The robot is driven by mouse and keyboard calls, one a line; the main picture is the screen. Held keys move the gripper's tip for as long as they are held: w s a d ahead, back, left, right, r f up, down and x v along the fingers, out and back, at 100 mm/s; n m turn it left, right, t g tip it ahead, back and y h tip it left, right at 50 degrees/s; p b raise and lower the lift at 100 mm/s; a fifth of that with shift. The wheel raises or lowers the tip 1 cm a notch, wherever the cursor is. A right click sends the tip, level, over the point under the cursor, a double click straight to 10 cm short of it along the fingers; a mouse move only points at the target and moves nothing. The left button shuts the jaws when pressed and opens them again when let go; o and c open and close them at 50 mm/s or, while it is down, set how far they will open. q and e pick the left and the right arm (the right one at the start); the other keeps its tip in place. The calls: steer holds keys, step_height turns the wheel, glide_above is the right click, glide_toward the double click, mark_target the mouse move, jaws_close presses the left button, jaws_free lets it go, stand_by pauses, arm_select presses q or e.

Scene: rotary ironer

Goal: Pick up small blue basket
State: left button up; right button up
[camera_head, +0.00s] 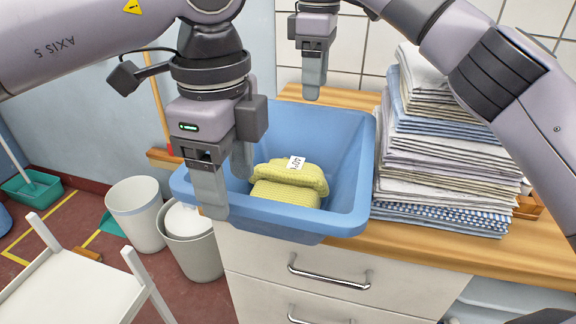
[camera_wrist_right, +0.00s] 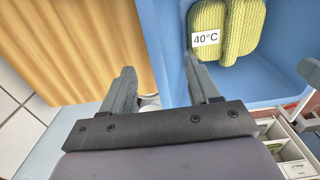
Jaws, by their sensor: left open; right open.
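The small blue basket (camera_head: 346,165) stands on the wooden counter, its front edge jutting past the drawers. Folded yellow-green towels (camera_head: 285,193) with a white tag lie inside it. My left gripper (camera_head: 228,185) is open at the basket's front left rim, one finger outside the front wall and the other inside. My right gripper (camera_head: 313,82) is open above the basket's far edge. In the right wrist view my right gripper (camera_wrist_right: 163,82) has one finger over the counter and the other over the blue basket (camera_wrist_right: 283,85), with the rim between them. Contact cannot be told.
A tall stack of folded linen (camera_head: 440,150) stands close to the basket's right side on the counter (camera_head: 425,245). White bins (camera_head: 137,210) and a white chair (camera_head: 75,275) stand on the floor at the left. Drawers (camera_head: 300,270) lie below the counter.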

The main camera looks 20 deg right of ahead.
mark_target(314, 107)
arm_select(q)
step_height(314, 107, down, 6)
steer(key=shift+r, duration=0.15)
arm_select(e)
step_height(314, 107, down, 6)
steer(key=shift+r, duration=0.15)
arm_select(q)
steer(key=c, duration=1.1)
arm_select(e)
jaws_close()
